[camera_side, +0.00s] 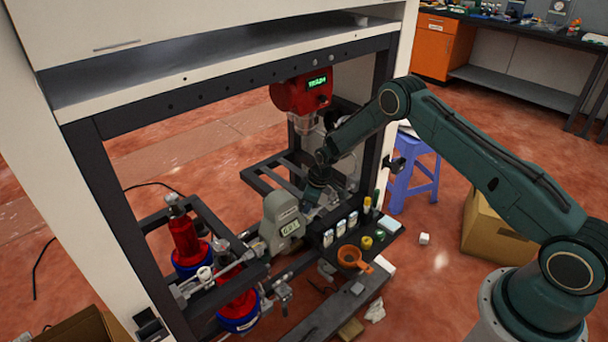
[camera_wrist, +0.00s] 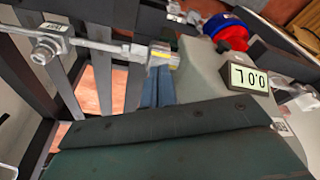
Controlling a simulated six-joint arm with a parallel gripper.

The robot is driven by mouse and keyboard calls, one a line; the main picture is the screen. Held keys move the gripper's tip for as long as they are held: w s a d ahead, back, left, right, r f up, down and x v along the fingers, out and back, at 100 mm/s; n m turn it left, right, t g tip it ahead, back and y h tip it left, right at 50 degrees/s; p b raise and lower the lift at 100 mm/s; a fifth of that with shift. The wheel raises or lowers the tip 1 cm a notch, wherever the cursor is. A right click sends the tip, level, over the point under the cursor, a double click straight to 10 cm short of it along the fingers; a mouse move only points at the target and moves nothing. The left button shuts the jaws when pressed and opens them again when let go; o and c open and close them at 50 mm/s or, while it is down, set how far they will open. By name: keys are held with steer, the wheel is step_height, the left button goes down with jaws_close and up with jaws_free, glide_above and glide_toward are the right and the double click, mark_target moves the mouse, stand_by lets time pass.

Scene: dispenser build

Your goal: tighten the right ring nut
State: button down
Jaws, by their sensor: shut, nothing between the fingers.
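The grey flow meter (camera_side: 283,222) with a small digital display sits on the pipe line inside the dark frame. In the wrist view the meter (camera_wrist: 240,82) is at the right, its display upside down. A pale metal ring nut (camera_wrist: 160,55) with a yellowish band is beside the meter at the end of the thin pipe (camera_wrist: 95,43). My gripper (camera_side: 310,195) is low at the meter's right side. In the wrist view its blue fingers (camera_wrist: 158,82) are together, with tips close to the nut. I cannot tell whether they touch it. In the side view my gripper hides most of the nut.
A red unit with green digits (camera_side: 302,92) hangs above. Red bottles (camera_side: 184,235) stand at the left. A dark shelf (camera_side: 392,228) with small bottles and an orange funnel (camera_side: 350,257) is close to my gripper's right. Frame bars (camera_side: 378,115) surround the work.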

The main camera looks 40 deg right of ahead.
steer(key=shift+f, duration=0.45)
stand_by(1.1)
steer(key=shift+w+r, duration=0.2)
steer(key=shift+w, duration=0.6)
stand_by(1.6)
steer(key=shift+r, duration=0.2)
steer(key=shift+r, duration=0.35)
steer(key=shift+r, duration=0.1)
stand_by(0.5)
steer(key=shift+s, duration=0.2)
steer(key=shift+s, duration=0.6)
steer(key=shift+f, duration=0.7)
stand_by(0.7)
